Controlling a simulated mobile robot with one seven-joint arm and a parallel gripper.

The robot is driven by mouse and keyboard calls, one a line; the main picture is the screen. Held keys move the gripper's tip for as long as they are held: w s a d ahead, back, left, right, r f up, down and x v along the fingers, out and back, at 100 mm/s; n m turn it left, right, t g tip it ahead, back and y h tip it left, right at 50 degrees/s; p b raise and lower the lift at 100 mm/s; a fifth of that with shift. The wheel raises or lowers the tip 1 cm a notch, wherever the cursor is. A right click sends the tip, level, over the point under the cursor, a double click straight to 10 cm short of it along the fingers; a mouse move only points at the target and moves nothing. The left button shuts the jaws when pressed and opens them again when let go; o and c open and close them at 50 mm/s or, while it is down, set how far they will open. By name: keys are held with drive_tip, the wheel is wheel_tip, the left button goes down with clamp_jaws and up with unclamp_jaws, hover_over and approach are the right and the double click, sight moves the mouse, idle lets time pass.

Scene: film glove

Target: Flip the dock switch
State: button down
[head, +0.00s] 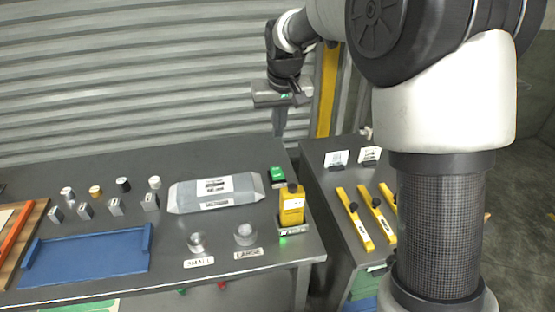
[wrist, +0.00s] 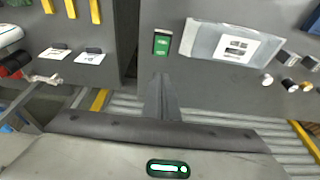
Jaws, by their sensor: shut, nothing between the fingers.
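A small green box with white markings (head: 277,174) stands at the back right of the left table; it also shows in the wrist view (wrist: 162,43). Nearer the front right corner, a yellow handheld device (head: 291,206) stands upright in a dark dock (head: 292,236) with a lit green light. I cannot make out which part is the dock switch. My gripper (head: 279,132) is shut and empty, pointing down over the table's back edge, behind and above the green box and apart from it. In the wrist view, its fingers (wrist: 161,76) lie just below the box.
A grey wrapped package (head: 216,193) lies left of the green box. Two round knobs labelled SMALL (head: 196,242) and LARGE (head: 245,234) sit at the front. Yellow bars (head: 355,218) lie on the right table, across a gap. A corrugated wall (head: 130,75) stands behind.

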hover_over(276, 169)
drive_tip(key=f, duration=1.2)
drive_tip(key=shift+s+f, duration=0.1)
drive_tip(key=shift+s, duration=0.25)
drive_tip(key=shift+f, duration=0.75)
drive_tip(key=shift+f+b, duration=0.1)
drive_tip(key=shift+b, duration=0.25)
drive_tip(key=shift+w+f, duration=0.1)
drive_tip(key=shift+f, duration=0.15)
drive_tip(key=shift+r, duration=0.1)
